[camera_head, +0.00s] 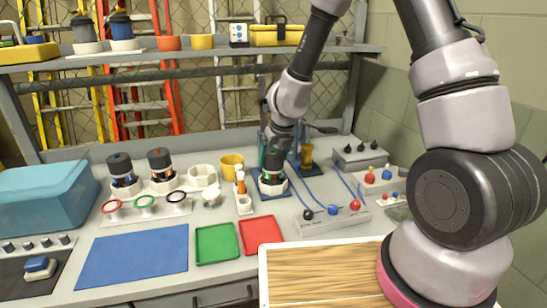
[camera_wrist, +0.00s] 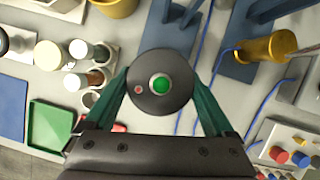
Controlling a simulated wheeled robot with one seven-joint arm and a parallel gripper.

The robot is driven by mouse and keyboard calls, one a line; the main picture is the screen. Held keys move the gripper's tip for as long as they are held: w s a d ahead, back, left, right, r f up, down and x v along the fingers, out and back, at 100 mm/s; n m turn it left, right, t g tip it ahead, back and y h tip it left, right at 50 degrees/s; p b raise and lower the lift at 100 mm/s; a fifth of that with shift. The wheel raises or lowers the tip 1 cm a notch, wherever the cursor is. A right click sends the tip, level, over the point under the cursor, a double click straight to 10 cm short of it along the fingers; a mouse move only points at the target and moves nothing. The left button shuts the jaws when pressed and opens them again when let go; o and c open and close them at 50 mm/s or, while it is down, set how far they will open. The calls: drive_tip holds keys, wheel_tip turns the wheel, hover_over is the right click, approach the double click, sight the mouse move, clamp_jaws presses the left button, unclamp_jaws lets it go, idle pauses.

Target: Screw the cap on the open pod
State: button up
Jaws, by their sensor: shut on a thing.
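My gripper (camera_head: 272,165) points down at the middle of the bench, and its teal fingers are closed around a round black cap (camera_wrist: 160,84). The cap has a green centre and a small red dot in the wrist view. In the head view, the cap is at a white holder (camera_head: 272,189) on a dark blue plate. The open pod is hidden under the cap and fingers, so I cannot tell whether the cap touches it.
Close left of my gripper are a white-and-orange bottle (camera_head: 240,186) and a yellow cup (camera_head: 232,164). A control box with knobs (camera_head: 331,216) and blue cables lies at right. Green (camera_head: 216,243) and red (camera_head: 261,235) trays and a blue mat (camera_head: 132,262) lie in front.

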drive_tip(key=m+h, duration=0.1)
drive_tip(key=m, duration=0.1)
drive_tip(key=m+h, duration=0.1)
drive_tip(key=m, duration=0.2)
drive_tip(key=shift+w+t, duration=0.1)
drive_tip(key=shift+t, duration=0.2)
drive_tip(key=m+h, duration=0.1)
drive_tip(key=m, duration=0.2)
drive_tip(key=shift+d, duration=0.15)
drive_tip(key=o, duration=1)
drive_tip(key=shift+c, duration=0.2)
